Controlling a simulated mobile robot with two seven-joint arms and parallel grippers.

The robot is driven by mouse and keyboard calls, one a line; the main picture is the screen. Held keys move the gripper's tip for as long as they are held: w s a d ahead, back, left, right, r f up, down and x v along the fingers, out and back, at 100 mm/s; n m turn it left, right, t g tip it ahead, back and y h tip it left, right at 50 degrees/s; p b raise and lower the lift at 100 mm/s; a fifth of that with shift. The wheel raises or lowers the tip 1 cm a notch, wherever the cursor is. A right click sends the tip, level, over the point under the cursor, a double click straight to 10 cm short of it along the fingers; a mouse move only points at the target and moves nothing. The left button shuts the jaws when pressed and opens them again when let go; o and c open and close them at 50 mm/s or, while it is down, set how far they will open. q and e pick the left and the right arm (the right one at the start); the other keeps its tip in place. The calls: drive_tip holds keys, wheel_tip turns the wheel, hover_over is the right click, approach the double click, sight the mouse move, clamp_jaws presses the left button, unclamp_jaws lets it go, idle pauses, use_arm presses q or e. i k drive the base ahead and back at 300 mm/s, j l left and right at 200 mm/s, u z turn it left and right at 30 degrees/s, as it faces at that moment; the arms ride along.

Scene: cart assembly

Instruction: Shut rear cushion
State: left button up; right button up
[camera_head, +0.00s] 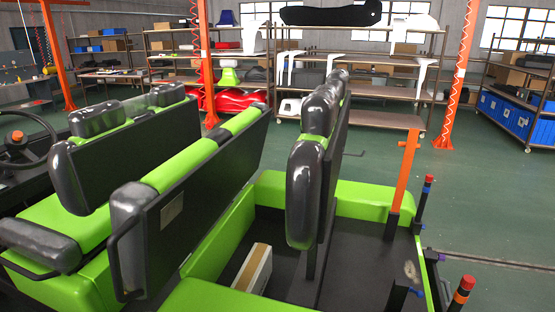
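The rear part of a green and black cart fills the lower picture. An upright padded panel, which looks like the rear cushion (304,190), stands raised over an open compartment; it is seen nearly edge-on, with grey padding, green trim and a black back. The compartment has green walls (362,199) and a dark floor (373,262). A cardboard box (252,270) lies inside, left of the cushion. Neither of my grippers shows in this view, so nothing is seen touching the cushion.
A black-backed bench backrest (192,190) stands left of the compartment, with front seats beyond. An orange upright bar (404,170) and short posts with red tops (425,196) stand at the right. Green floor (500,210) is clear at right; shelves (380,88) stand behind.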

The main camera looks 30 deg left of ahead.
sight(158, 220)
drive_tip(key=u, duration=1.95)
drive_tip(key=j, duration=0.15)
